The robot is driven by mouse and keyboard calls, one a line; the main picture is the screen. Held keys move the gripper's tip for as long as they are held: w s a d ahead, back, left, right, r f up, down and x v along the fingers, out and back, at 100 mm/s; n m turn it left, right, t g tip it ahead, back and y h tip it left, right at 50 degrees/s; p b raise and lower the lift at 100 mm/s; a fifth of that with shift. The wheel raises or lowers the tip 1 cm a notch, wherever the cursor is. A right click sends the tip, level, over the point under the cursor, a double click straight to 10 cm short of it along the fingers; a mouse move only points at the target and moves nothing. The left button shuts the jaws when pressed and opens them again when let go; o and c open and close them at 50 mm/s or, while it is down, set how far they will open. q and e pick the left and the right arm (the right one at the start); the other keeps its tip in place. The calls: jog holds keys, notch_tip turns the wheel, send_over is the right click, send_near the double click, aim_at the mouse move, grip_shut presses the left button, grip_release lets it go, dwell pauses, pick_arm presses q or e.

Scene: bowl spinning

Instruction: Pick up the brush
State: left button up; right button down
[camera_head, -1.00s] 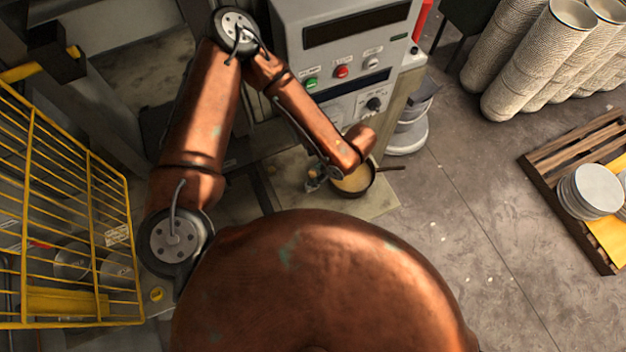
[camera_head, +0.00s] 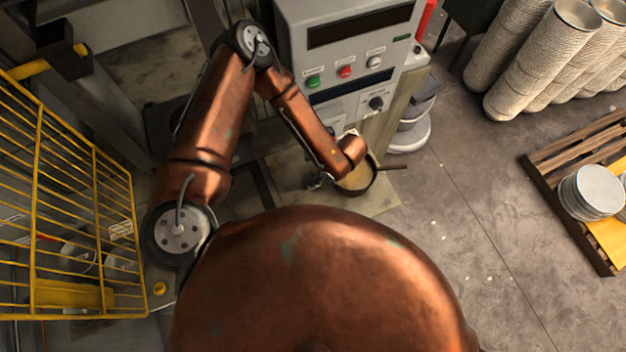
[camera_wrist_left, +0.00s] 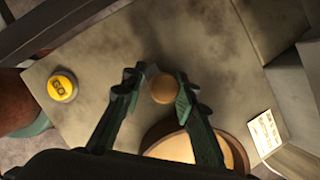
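A bowl or pot of yellowish contents (camera_head: 357,178) stands on a grey surface below the machine panel in the head view. It also shows at the bottom of the left wrist view (camera_wrist_left: 185,147). A thin dark handle sticks out to its right in the head view; I cannot tell if it is the brush. My left gripper (camera_head: 318,181) is beside the bowl, mostly hidden by its wrist. In the left wrist view its fingers (camera_wrist_left: 157,90) are open, with a round tan end (camera_wrist_left: 163,88) between them, possibly the brush handle seen end-on. My right gripper is not in view.
The control panel (camera_head: 350,75) rises just behind my left arm. A yellow wire cage (camera_head: 75,220) stands at the left. A yellow button (camera_wrist_left: 62,86) sits on the surface. A pallet (camera_head: 570,165) with plates is at the right, with clear floor before it.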

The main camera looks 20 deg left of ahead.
pick_arm(q)
grip_shut()
jog(key=shift+r, duration=0.1)
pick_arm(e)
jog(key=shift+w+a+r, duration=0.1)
